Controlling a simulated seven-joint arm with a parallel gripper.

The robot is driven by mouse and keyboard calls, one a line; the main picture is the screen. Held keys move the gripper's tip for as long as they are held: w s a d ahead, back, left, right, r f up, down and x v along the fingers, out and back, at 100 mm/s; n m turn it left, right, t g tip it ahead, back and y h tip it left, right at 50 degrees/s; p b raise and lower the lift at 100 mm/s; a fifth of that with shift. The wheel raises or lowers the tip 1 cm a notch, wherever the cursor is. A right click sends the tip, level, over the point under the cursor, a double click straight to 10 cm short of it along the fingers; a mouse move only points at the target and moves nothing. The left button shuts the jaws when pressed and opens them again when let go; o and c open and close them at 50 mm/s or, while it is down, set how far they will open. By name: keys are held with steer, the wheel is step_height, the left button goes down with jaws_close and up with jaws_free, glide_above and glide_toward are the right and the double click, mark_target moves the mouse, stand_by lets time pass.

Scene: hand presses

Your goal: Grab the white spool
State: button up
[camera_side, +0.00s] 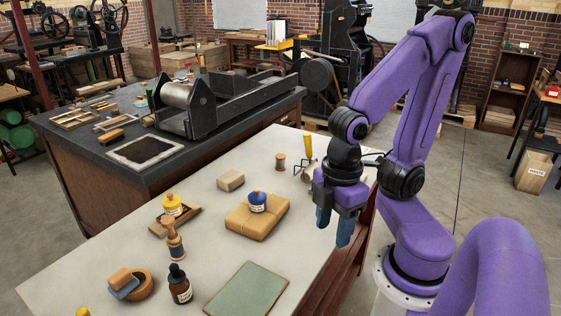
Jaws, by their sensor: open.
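A small spool (280,162) stands upright near the back edge of the pale table; its winding looks brown rather than white. I cannot make out a clearly white spool. My gripper (335,230) points down over the right side of the table, its two blue fingers apart with nothing visible between them. It is to the right of and nearer the camera than the spool, not touching it. My gripper and wrist hide part of the table behind them.
A yellow-handled tool (307,148) stands between the spool and my wrist. A tan bundle (257,222) bears a blue-capped jar (257,202).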

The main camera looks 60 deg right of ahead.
steer(key=o, duration=0.4)
steer(key=shift+o, duration=0.2)
